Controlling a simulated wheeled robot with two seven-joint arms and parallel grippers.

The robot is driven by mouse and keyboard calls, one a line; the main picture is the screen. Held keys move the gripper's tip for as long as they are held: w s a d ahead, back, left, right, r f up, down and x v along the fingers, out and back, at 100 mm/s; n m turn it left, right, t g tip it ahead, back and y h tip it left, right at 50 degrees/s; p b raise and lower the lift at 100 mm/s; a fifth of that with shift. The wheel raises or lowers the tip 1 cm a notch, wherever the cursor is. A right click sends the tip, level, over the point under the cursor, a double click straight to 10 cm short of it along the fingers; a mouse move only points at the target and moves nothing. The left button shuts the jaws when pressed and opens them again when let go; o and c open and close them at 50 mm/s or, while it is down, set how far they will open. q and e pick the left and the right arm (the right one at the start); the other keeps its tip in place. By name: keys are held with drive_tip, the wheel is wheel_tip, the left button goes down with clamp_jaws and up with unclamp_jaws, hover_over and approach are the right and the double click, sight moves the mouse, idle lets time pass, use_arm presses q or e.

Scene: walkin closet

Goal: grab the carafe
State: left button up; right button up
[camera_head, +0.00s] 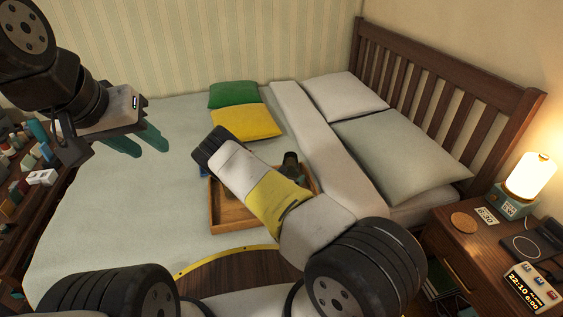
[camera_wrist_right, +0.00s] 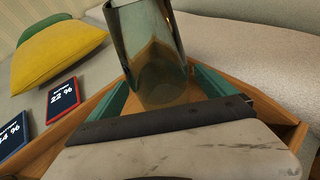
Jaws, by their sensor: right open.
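The carafe (camera_wrist_right: 150,55) is a smoky, see-through glass vessel. In the right wrist view it stands between the two teal fingers of my right gripper (camera_wrist_right: 162,82), which is open around it; whether either finger touches it I cannot tell. Its top is cut off by the picture edge. In the head view a dark part of the carafe (camera_head: 291,164) shows just past my right arm, which hides the right gripper. My left gripper (camera_head: 151,147) is open and empty, above the left side of the bed.
A wooden tray (camera_head: 232,222) lies on the bed (camera_head: 120,215) under my right arm. Two small cards showing percentages (camera_wrist_right: 62,99) lie left in the wrist view. Green (camera_head: 234,94) and yellow pillows (camera_head: 246,122) lie behind. A nightstand (camera_head: 460,250) with a lit lamp (camera_head: 530,177) stands right.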

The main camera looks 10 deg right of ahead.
drive_tip(key=shift+x, duration=0.95)
drive_tip(key=shift+c, duration=0.4)
drive_tip(key=c, duration=1.8)
drive_tip(key=shift+r, duration=0.1)
clamp_jaws()
drive_tip(key=shift+r, duration=0.25)
